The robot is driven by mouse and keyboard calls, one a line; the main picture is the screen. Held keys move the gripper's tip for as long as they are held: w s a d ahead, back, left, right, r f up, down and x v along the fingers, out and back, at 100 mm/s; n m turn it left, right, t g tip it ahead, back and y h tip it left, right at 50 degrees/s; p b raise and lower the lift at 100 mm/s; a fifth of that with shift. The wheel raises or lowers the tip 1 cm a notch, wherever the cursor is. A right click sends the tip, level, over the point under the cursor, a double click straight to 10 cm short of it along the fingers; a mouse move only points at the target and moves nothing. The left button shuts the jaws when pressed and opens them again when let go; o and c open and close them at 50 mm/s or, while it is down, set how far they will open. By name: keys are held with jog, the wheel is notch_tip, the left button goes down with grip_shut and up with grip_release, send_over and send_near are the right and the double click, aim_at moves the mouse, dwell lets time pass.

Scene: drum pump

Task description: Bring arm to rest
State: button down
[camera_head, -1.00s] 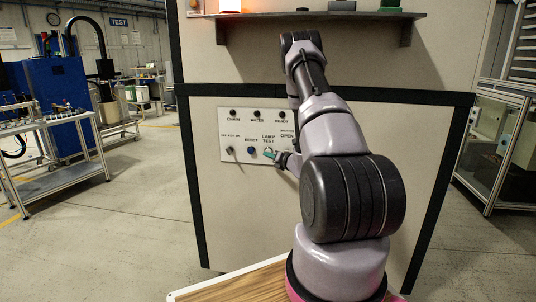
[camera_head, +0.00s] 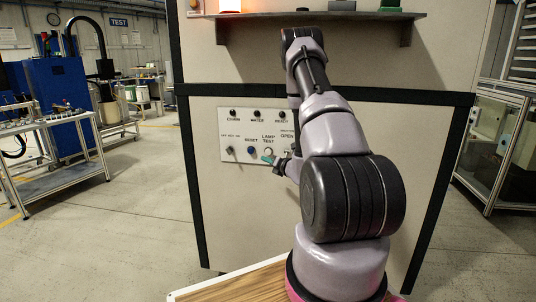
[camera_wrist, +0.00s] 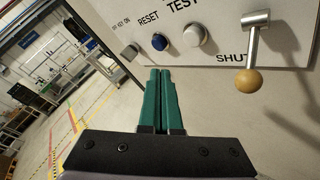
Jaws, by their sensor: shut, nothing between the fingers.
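My gripper (camera_head: 267,159) is in front of the lower part of the white control panel (camera_head: 224,142). In the wrist view its green fingers (camera_wrist: 161,72) are together, with nothing between them. The fingertips point at the panel (camera_wrist: 270,75), below the blue reset button (camera_wrist: 160,42) and the white lamp test button (camera_wrist: 194,35); they appear apart from it. The metal lever with a wooden ball (camera_wrist: 248,81) hangs down at the SHUT label. My arm hides the panel's right part in the head view.
A shelf (camera_head: 350,16) juts from the cabinet above the panel. A wooden tabletop (camera_head: 240,284) is at the bottom, by my arm's base. A metal-framed table (camera_head: 62,165) stands at left. Open floor (camera_head: 140,215) lies between that table and the cabinet.

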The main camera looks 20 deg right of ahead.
dwell(0.4)
jog(key=a+r+n+g+y, duration=0.2)
jog(key=a+r+n+y, duration=0.55)
jog(key=a+r, duration=0.45)
jog(key=s+a+r+n+g+y, duration=0.3)
jog(key=s+a+r+n+g, duration=0.5)
jog(key=s+a+r+n, duration=0.4)
jog(key=s+r+n+g+h, duration=0.1)
jog(key=s+r+n+h, duration=0.25)
jog(key=s+n, duration=0.4)
jog(key=s+r+n+g+h, duration=0.15)
jog(key=s+n+h, duration=0.3)
jog(key=s, duration=0.65)
jog(key=s+d+r+n+t+h, duration=0.3)
jog(key=s+d+r+n, duration=0.1)
jog(key=d+n, duration=0.1)
jog(key=shift+d+r+n, duration=0.2)
jog(key=shift+d+n, duration=0.15)
jog(key=shift+d, duration=0.1)
jog(key=shift+t, duration=0.25)
